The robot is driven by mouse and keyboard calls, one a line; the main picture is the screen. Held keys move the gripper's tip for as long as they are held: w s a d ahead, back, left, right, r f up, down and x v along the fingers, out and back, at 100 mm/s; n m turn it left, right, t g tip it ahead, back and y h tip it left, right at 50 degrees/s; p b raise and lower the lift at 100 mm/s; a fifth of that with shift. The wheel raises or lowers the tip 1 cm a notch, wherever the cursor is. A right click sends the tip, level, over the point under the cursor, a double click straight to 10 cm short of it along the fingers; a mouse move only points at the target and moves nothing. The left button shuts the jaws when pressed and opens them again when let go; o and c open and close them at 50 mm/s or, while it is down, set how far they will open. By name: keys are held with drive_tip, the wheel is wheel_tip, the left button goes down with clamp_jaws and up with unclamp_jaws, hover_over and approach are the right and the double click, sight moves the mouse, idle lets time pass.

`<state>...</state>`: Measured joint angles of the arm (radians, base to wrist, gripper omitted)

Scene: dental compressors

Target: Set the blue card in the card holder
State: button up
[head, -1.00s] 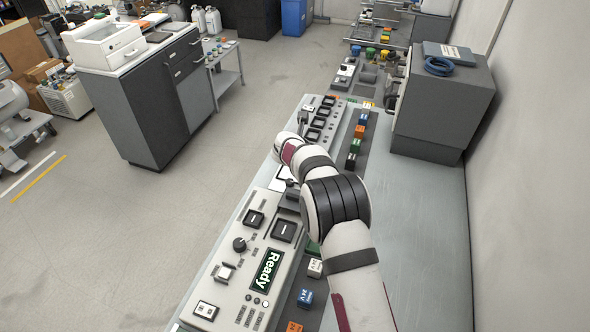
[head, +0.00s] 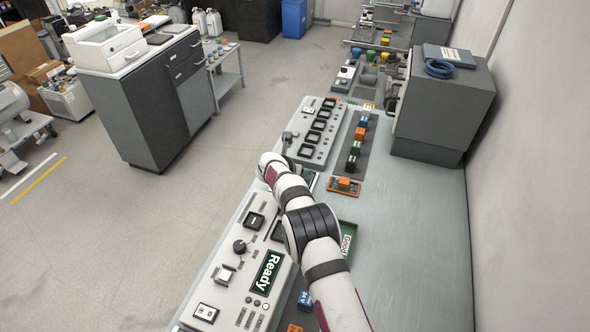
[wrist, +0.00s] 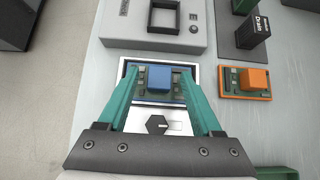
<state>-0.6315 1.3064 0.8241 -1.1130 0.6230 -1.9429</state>
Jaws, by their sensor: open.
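In the wrist view the blue card (wrist: 159,77), a small board with a raised blue block, lies inside a white-edged frame, which looks like the card holder (wrist: 180,129). A dark knob sits on the near part of this frame. My gripper (wrist: 160,70) is open, with one teal finger on each side of the blue block. I cannot tell whether the fingers touch it or whether the card is fully seated. In the head view my arm mostly hides the gripper and the card.
An orange card (wrist: 249,82) lies just right of the frame; it also shows in the head view (head: 345,186). A grey panel (wrist: 152,22) with a square opening lies beyond.

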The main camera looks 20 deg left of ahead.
drive_tip(key=v, duration=1.2)
drive_tip(key=s+d+r+m+g+h, duration=0.15)
drive_tip(key=s+d+r+m, duration=0.25)
drive_tip(key=d+m, duration=0.4)
drive_tip(key=s+d+r+m+g+h, duration=0.15)
drive_tip(key=s+d+r+m, duration=0.35)
drive_tip(key=d, duration=0.5)
drive_tip(key=s+d+r+m+g, duration=0.2)
drive_tip(key=s+d+m, duration=0.1)
drive_tip(key=d+m, duration=0.5)
drive_tip(key=s+d+m+g+y, duration=0.3)
drive_tip(key=s+m, duration=1.7)
drive_tip(key=s, duration=0.7)
drive_tip(key=shift+f+m+g+y, duration=0.25)
drive_tip(key=shift+g+y, duration=0.35)
drive_tip(key=shift+y, duration=0.3)
